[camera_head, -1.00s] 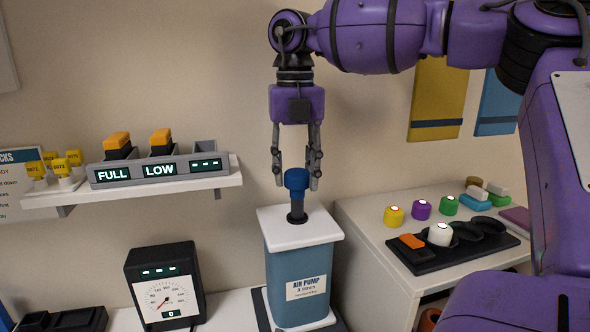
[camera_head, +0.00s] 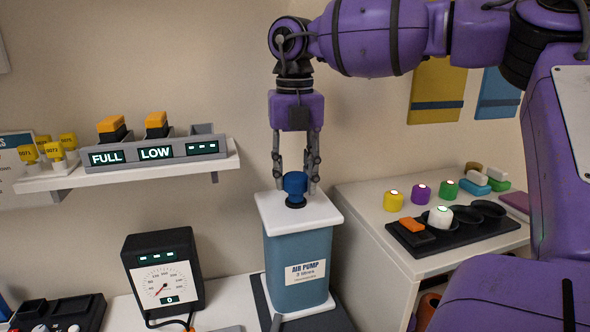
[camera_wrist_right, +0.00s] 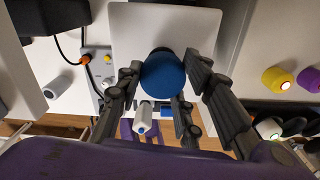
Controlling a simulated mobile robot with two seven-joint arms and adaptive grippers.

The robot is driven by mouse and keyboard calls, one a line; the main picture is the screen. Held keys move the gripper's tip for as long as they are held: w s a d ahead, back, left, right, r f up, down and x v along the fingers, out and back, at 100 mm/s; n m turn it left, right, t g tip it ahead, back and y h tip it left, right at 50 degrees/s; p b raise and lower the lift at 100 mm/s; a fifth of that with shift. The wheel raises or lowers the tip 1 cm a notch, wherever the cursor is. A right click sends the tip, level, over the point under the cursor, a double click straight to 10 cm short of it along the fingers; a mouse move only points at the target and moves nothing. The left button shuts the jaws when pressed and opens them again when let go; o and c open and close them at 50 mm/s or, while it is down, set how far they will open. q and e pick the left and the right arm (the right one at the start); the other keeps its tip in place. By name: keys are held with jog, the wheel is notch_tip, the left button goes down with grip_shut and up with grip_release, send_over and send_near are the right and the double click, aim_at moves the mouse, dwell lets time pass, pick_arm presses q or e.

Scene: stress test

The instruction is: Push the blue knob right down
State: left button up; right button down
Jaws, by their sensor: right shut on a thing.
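The blue knob (camera_head: 295,184) sits on top of the air pump (camera_head: 298,262), a teal box with a white lid (camera_head: 318,212). The knob is low, close above the black collar on the lid; almost no stem shows. My right gripper (camera_head: 296,180) points straight down, with its fingers on either side of the knob, shut on it. In the right wrist view the knob (camera_wrist_right: 163,77) is round and lies between the fingers (camera_wrist_right: 162,84). My left gripper is not in view.
A black gauge (camera_head: 163,278) reading 0 stands left of the pump. A wall shelf (camera_head: 130,178) holds displays reading FULL and LOW. At right, a white cabinet (camera_head: 375,247) carries coloured knobs and a black tray (camera_head: 440,238).

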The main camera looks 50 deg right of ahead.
aim_at(293, 176)
jog(key=c, duration=1.3)
grip_release()
jog(key=shift+a+f, duration=0.15)
jog(key=shift+f, duration=0.15)
jog(key=shift+o, duration=0.2)
jog(key=shift+r, duration=0.1)
notch_tip(293, 176, up, 12)
